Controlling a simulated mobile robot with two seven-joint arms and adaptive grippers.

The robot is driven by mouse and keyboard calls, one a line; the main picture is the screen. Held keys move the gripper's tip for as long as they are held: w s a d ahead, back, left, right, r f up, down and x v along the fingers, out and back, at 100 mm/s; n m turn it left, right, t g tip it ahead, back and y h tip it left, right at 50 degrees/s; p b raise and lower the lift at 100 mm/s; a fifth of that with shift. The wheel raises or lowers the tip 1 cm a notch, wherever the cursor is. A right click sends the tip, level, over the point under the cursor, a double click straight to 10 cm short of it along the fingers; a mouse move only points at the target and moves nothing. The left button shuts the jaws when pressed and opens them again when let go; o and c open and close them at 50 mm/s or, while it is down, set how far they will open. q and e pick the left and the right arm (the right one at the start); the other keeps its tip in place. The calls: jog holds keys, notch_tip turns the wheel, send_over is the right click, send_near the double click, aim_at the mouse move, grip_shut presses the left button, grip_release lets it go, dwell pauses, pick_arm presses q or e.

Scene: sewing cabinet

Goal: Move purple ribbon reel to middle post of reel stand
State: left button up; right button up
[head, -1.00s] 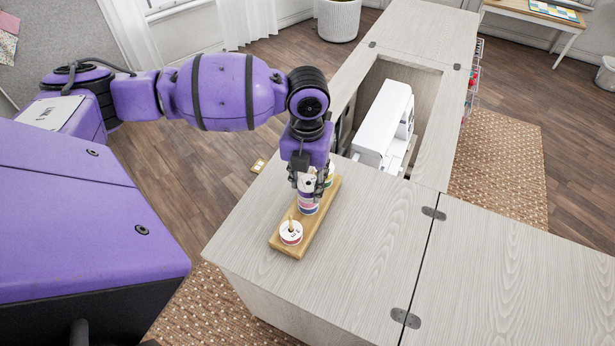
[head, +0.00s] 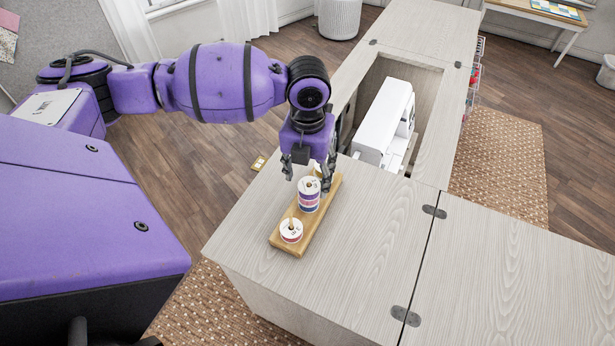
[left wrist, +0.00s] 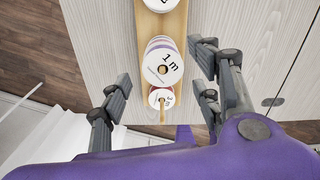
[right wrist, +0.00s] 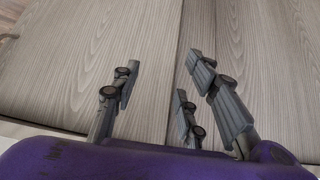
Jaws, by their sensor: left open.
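The wooden reel stand (head: 318,222) lies on the cabinet top. A stack of white-flanged reels with red and purple-blue bands, seemingly including the purple ribbon reel (head: 309,203), sits around its middle post. The stack also shows in the left wrist view (left wrist: 163,64), its top face marked "1 m". A lower red-and-white reel (head: 291,231) sits around the near post. The far post area is partly hidden by my left gripper (head: 308,178), which is open just above and beyond the stack, holding nothing. My right gripper (right wrist: 160,88) is open and empty above pale wood.
A white sewing machine (head: 386,125) sits in the cabinet's recess beyond the stand. The pale wooden cabinet top (head: 370,265) is clear to the right of the stand, with metal hinges (head: 405,317) along its seam. The cabinet's left edge drops to the floor.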

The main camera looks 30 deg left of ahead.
pick_arm(q)
notch_tip(320, 180, up, 10)
jog(key=shift+r, duration=0.25)
dwell(0.6)
